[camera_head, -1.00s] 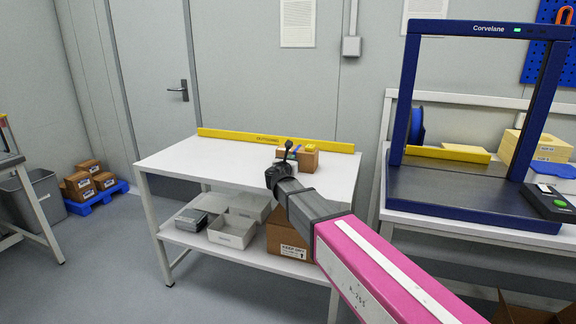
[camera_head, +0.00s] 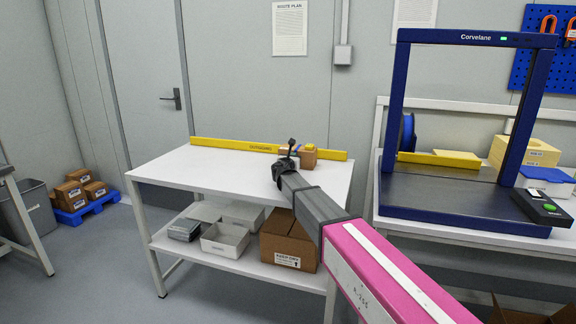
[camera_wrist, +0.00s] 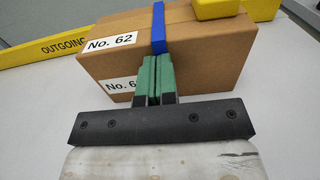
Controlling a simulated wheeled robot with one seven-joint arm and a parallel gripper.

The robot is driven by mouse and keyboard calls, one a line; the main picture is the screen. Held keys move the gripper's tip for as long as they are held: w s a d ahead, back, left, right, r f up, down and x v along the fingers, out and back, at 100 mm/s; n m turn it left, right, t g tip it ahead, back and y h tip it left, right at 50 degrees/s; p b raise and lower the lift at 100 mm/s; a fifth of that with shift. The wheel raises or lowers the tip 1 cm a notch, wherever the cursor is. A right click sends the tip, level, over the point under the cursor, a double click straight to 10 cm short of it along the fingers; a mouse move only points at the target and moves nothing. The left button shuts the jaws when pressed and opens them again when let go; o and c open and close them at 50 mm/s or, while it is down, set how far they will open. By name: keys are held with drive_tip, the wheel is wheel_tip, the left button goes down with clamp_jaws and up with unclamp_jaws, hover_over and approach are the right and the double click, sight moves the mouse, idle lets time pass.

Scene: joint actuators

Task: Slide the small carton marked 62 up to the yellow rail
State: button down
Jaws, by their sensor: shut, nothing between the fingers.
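The small brown carton (camera_wrist: 215,55), labelled No. 62, stands on the white table; the head view shows it (camera_head: 308,162) near the yellow rail (camera_head: 230,146). In the wrist view the rail (camera_wrist: 40,50), lettered OUTGOING, runs behind the carton's left side. I cannot tell whether they touch. My gripper (camera_wrist: 153,80) is shut and empty, its green fingers together at the carton's near labelled face, seemingly against it and partly covering the lower label. A blue strip (camera_wrist: 158,25) shows at the carton's top edge. A yellow piece (camera_wrist: 218,8) shows at its top right.
The white tabletop (camera_head: 215,168) is clear left of the carton. Its lower shelf holds grey bins (camera_head: 225,240) and a larger carton (camera_head: 288,243). A blue frame machine (camera_head: 455,205) stands on the bench at right. Cartons on a blue pallet (camera_head: 90,203) lie at left.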

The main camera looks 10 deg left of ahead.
drive_tip(key=w, duration=0.6)
drive_tip(key=shift+w+d, duration=0.15)
drive_tip(key=shift+w, duration=0.1)
drive_tip(key=shift+w+d, duration=0.1)
drive_tip(key=shift+w, duration=0.2)
drive_tip(key=shift+s, duration=0.1)
